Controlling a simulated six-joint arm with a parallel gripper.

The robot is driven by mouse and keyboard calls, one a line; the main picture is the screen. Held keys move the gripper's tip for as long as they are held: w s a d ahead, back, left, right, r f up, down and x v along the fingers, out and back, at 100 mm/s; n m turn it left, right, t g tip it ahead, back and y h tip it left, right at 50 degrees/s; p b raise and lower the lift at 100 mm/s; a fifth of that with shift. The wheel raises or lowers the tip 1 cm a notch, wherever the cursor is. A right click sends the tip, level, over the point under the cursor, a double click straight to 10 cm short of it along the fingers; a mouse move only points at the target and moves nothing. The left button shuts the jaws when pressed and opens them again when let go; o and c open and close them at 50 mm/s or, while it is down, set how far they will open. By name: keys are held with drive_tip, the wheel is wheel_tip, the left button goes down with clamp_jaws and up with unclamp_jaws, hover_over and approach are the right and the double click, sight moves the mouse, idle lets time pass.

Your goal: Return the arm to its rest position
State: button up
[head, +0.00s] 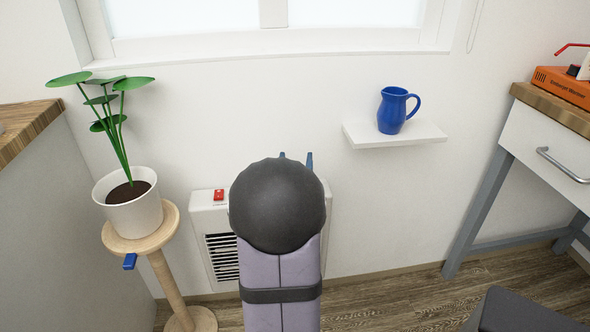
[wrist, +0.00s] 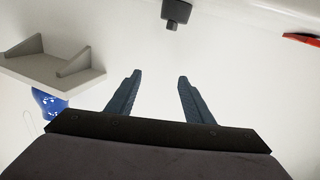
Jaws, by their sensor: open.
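My arm reaches up from the bottom middle of the head view, with a black rounded joint in front of the wall. Beyond that joint only the tips of my gripper (head: 296,158) show, as two blue-grey fingers. In the wrist view my gripper (wrist: 159,76) has its two fingers well apart, with only pale wall visible between them. It is open and holds nothing. The rest of my gripper is hidden behind the joint in the head view.
A white heater (head: 205,220) with a red switch (head: 219,195) is partly behind my arm. A wall shelf (head: 420,136) bears a blue jug (head: 393,112). A potted plant (head: 136,215) on a wooden stand (head: 163,240) is left; a desk (head: 540,140) is right. A dark block (wrist: 176,11) tops the wrist view.

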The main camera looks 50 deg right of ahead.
drive_tip(key=shift+r, duration=0.7)
